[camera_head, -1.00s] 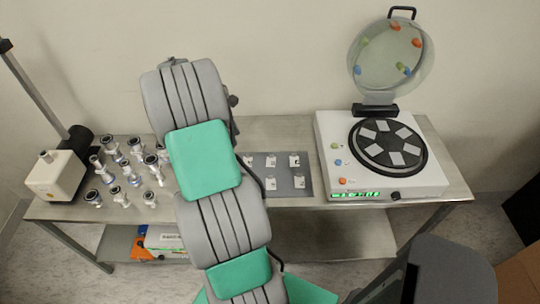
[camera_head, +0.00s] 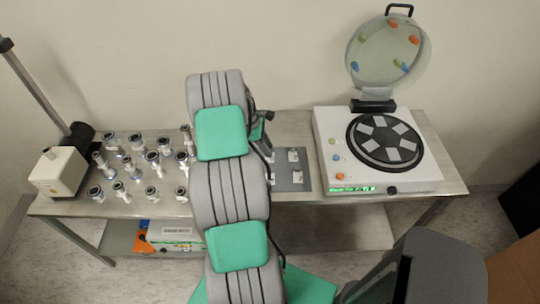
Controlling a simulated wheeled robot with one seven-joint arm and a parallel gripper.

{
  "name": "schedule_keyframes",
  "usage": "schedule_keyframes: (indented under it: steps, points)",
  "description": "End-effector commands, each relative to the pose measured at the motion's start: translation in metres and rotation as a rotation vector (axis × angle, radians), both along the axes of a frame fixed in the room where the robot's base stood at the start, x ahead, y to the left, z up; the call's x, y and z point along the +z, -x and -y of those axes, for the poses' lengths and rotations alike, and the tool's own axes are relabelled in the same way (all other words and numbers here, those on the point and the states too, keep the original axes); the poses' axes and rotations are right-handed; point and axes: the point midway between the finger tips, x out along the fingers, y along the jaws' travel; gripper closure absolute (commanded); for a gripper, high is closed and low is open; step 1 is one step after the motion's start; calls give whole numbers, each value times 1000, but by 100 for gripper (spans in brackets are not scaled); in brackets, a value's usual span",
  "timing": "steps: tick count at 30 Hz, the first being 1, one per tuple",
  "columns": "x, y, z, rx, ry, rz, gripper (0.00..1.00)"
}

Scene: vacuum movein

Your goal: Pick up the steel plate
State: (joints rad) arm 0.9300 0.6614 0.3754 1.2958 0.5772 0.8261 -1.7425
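A flat grey board (camera_head: 297,183) lies on the table between my arm and the white machine. Small pale square pieces lie on it; one (camera_head: 293,156) shows near its back right and another (camera_head: 298,177) in front of it. I cannot tell for sure which of these is the steel plate. My grey and green arm covers the left part of the board. My gripper is hidden behind the arm, so its fingers and anything between them do not show.
The white machine (camera_head: 330,181) stands at right, its round lid (camera_head: 385,57) raised and a black disc with several pale squares (camera_head: 410,133) on top. Several metal fittings (camera_head: 137,142) and a cream box with a post (camera_head: 60,172) stand at left. Boxes (camera_head: 170,233) sit on the lower shelf.

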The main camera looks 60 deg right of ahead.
Motion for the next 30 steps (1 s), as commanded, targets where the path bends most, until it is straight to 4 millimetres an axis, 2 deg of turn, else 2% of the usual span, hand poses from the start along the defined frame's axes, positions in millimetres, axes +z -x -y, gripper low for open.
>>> schedule_keyframes:
  steps: [1,10,30]
  points:
    - [0,0,0,0,0,0,77]
    - [0,0,0,0,0,0,100]
    - [1,0,0,-1,1,0,100]
